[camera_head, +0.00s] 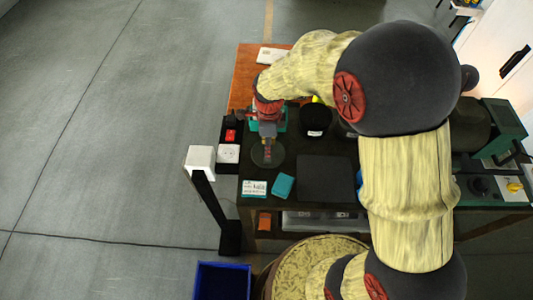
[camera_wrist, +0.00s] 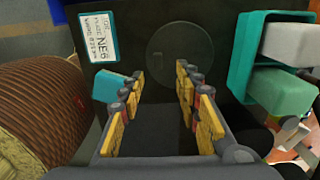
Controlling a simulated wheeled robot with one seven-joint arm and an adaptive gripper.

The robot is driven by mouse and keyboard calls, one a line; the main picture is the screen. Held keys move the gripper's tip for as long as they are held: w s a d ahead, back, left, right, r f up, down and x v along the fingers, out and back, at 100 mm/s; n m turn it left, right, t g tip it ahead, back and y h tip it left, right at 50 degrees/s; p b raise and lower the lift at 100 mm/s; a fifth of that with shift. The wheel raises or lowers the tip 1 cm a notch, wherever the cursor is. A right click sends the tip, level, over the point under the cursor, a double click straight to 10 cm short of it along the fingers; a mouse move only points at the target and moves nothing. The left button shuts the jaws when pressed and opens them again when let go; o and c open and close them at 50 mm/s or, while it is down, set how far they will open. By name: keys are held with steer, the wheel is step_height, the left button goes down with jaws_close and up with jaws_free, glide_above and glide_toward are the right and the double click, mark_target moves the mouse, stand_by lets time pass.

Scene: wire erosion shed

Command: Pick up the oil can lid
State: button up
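A round, flat, dark disc (camera_head: 274,158) lies on the dark table top (camera_head: 340,146) near its left edge. It looks like the oil can lid, though I cannot be sure. In the wrist view the disc (camera_wrist: 180,48) shows beyond my fingertips, with a small mark near its middle. My gripper (camera_head: 267,145) is over the disc in the head view, and it partly covers it there. In the wrist view my gripper (camera_wrist: 160,74) is open, with a clear gap between the fingers and nothing held. How high it is above the disc is hard to tell.
A printed label card (camera_wrist: 99,36) and a teal block (camera_wrist: 107,88) lie beside the disc. A teal box with a grey block (camera_wrist: 248,62) stands close on the other side. A dark square (camera_head: 325,178) and a black cup (camera_head: 315,119) are to the right. A blue bin (camera_head: 222,282) stands below.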

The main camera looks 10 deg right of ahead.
step_height(320, 180, down, 8)
steer(key=shift+s+a+r, duration=0.1)
steer(key=shift+r, duration=0.05)
stand_by(0.3)
steer(key=c, duration=0.4)
jaws_close()
